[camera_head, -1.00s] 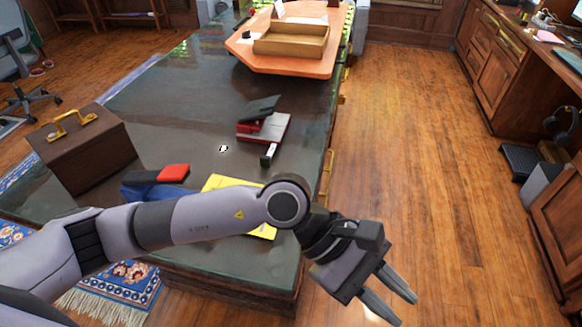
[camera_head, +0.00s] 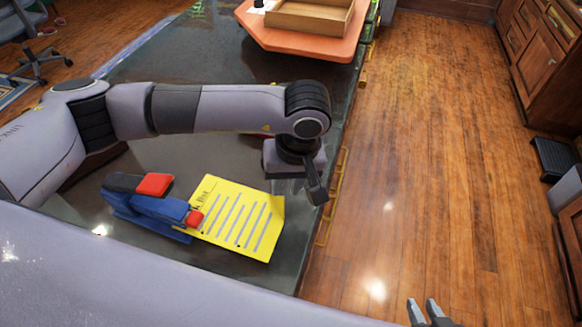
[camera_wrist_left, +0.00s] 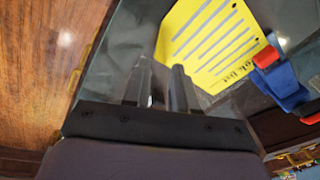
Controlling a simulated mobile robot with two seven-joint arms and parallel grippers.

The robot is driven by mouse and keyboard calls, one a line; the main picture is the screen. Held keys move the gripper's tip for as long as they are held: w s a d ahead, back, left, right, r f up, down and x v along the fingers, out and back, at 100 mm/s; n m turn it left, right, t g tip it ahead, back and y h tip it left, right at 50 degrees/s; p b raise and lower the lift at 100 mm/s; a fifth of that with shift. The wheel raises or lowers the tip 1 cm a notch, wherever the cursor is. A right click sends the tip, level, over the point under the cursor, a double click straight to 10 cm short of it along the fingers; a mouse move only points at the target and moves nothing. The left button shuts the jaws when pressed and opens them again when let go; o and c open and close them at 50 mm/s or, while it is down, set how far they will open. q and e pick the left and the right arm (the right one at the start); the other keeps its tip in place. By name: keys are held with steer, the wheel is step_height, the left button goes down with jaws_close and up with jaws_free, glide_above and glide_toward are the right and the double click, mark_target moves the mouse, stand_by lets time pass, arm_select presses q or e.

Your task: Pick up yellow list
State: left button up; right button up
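The yellow list (camera_head: 240,218), a sheet with dark lines and handwriting, lies flat near the desk's right edge. A blue stapler-like object (camera_head: 160,212) with red parts overlaps its left edge in the head view; I cannot tell if they touch. My left gripper (camera_head: 300,190) hangs just above and right of the list's upper right corner, apart from it. In the left wrist view its two fingers (camera_wrist_left: 160,85) are apart with nothing between them, and the list (camera_wrist_left: 208,42) lies beyond them. My right gripper (camera_head: 425,312) shows at the bottom edge, fingertips apart and empty.
An orange-topped board (camera_head: 290,42) with a wooden tray (camera_head: 312,14) stands at the far end of the dark desk (camera_head: 190,60). Brass-coloured handles (camera_head: 335,190) line the desk's right side. Open wooden floor (camera_head: 430,160) lies to the right.

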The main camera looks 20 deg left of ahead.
mark_target(280, 207)
arm_select(q)
steer(key=shift+s, duration=0.1)
steer(key=shift+a+f+p, duration=0.15)
steer(key=shift+a+f, duration=0.05)
steer(key=shift+f, duration=0.95)
steer(key=shift+a+f+p, duration=0.15)
steer(key=shift+a+f, duration=0.05)
steer(key=shift+f, duration=1)
steer(key=shift+a+f+p, duration=0.15)
steer(key=shift+a+f, duration=0.05)
steer(key=shift+f, duration=0.95)
jaws_close()
